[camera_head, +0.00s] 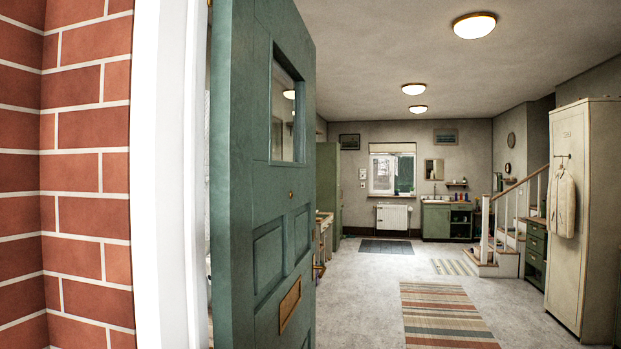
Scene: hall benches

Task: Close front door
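The green front door (262,200) stands open on the left side of the head view, swung inward beside the white door frame (172,180). It has a small glass pane (287,115) in its upper part, a small brass fitting (291,194) below the pane and a brass mail slot (290,305) low down. Its lower end runs out of the picture. Neither of my grippers shows in the head view, so no contact with the door is visible.
A red brick wall (85,190) fills the left edge. The grey hall floor (365,300) is open, with a striped rug (447,315) and a dark mat (386,247). A tall cream cabinet (568,260) and stairs (500,258) stand at the right.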

